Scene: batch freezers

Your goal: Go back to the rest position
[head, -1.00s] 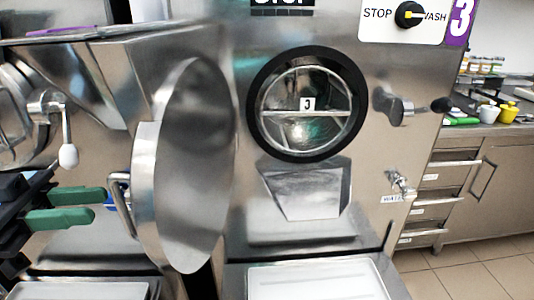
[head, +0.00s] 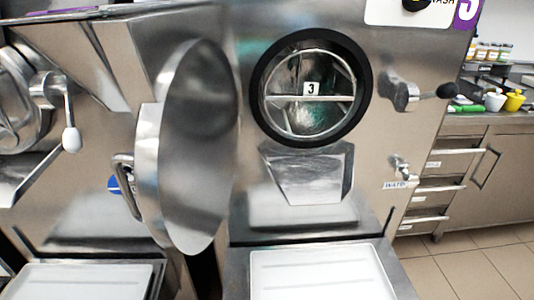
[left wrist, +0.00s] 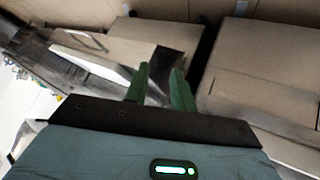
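My left gripper (left wrist: 160,88) shows in the left wrist view with two green fingers apart and nothing between them. It is out of the head view. My right gripper is in neither view. A white tray (head: 325,272) sits below the opening.
A second freezer (head: 85,180) with a white-knobbed lever stands at the left, with another white tray (head: 85,281) below. A counter with drawers (head: 440,190) and small cups stands at the right. Tiled floor (head: 460,262) is clear there.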

